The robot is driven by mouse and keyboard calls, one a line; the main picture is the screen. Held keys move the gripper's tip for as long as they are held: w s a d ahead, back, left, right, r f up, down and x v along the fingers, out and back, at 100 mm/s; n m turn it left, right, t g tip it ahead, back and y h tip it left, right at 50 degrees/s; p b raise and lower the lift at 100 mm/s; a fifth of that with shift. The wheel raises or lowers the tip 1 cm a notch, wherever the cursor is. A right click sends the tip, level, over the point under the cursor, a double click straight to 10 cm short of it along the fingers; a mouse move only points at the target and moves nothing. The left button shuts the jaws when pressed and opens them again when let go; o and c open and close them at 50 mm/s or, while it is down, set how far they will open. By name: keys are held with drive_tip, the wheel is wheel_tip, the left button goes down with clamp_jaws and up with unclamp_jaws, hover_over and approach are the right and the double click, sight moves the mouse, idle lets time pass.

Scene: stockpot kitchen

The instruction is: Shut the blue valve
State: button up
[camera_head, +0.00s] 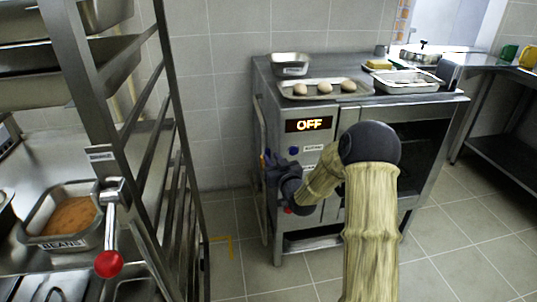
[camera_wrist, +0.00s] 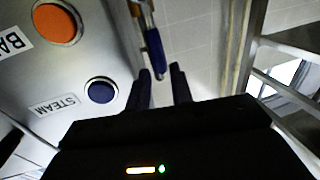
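The blue valve shows in the wrist view as a long blue lever (camera_wrist: 154,50) on a thin metal pipe beside the oven's side wall. Its tip reaches toward the gap between my fingertips. My gripper (camera_wrist: 161,73) is open, its two dark fingers apart. I cannot tell whether the lever touches a finger. In the head view my gripper (camera_head: 268,164) is at the oven's left front corner, beside the vertical pipe (camera_head: 261,125). The lever is mostly hidden there by the gripper.
The oven's front has an OFF display (camera_head: 309,124) and a blue STEAM button (camera_wrist: 101,90), with an orange button (camera_wrist: 56,22) nearby. A tray (camera_head: 303,93) of rolls sits on top. A metal rack (camera_head: 170,200) stands left, with a red-knobbed lever (camera_head: 109,263). Floor between is clear.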

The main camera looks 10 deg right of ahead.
sight(269, 153)
drive_tip(key=w, duration=0.2)
drive_tip(key=w+a, duration=0.1)
drive_tip(key=w, duration=0.1)
drive_tip(key=shift+w+b, duration=0.3)
drive_tip(key=shift+w, duration=0.1)
drive_tip(key=shift+d, duration=0.1)
clamp_jaws()
